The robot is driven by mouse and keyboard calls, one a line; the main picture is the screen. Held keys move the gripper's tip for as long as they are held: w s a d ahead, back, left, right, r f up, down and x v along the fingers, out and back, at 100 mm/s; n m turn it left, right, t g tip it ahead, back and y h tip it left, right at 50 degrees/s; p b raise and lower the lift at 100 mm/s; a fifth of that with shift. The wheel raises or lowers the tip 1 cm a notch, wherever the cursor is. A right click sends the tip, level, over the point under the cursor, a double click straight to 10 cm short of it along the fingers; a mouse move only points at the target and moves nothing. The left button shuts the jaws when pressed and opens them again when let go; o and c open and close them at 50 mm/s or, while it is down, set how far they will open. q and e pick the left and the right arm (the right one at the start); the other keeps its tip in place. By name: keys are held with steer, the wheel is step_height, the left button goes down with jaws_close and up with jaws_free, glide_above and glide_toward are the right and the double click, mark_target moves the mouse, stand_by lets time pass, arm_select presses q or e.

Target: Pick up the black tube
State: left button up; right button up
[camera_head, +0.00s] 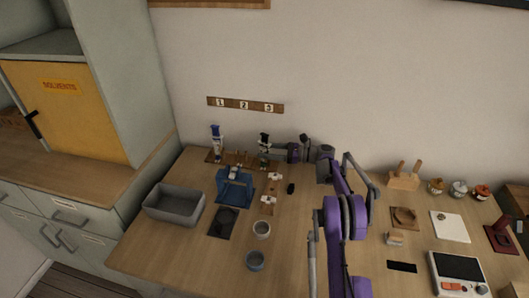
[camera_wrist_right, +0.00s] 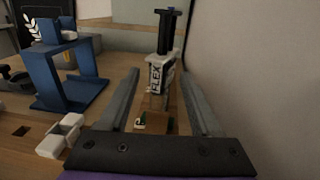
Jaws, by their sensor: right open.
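The black tube (camera_head: 264,142) stands upright at the right end of a wooden rack (camera_head: 240,158) against the back wall. In the right wrist view the tube (camera_wrist_right: 163,45) has a black upper part and a white band lettered FLEX. My right gripper (camera_head: 276,153) is just right of the tube in the head view. In the wrist view its two fingers are apart, with the tube ahead between their tips. I cannot tell whether they touch it. My left gripper is not in view.
A white and blue tube (camera_head: 217,143) stands at the rack's left end. A blue stand (camera_head: 234,188) is in front of the rack, with a grey bin (camera_head: 174,207) to its left.

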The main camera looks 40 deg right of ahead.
steer(key=x, duration=0.4)
steer(key=shift+w+a+r, duration=0.15)
steer(key=shift+w+r, duration=0.05)
steer(key=shift+w, duration=0.1)
jaws_close()
